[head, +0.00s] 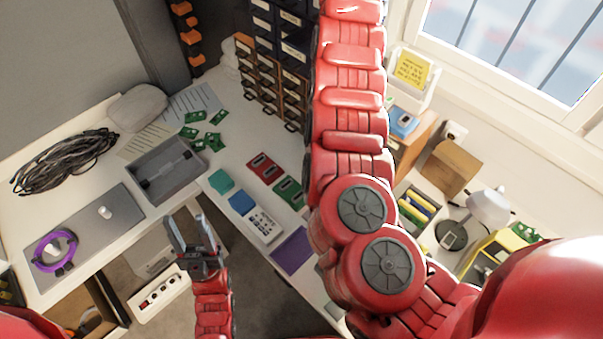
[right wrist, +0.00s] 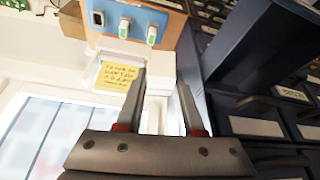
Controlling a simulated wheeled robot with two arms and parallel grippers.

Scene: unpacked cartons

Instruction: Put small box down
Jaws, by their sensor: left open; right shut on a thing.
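In the right wrist view my right gripper (right wrist: 163,80) has its two dark fingers apart, with a pale, boxy white thing (right wrist: 160,88) between them. I take this as the small box, but its edges blend with the white surfaces behind it. In the head view my right arm reaches up past the top edge, so that gripper and what it holds are hidden there. My left gripper (head: 188,222) is open and empty, over the gap beside the left table, just below the grey tray (head: 165,185).
Drawer cabinets (head: 275,80) stand close to my right arm, and dark shelving (right wrist: 255,50) is right of the gripper. A yellow note (head: 412,70) is on a white holder by the window. Circuit boards, a keypad (head: 263,226) and a purple mat (head: 292,251) crowd the middle worktop.

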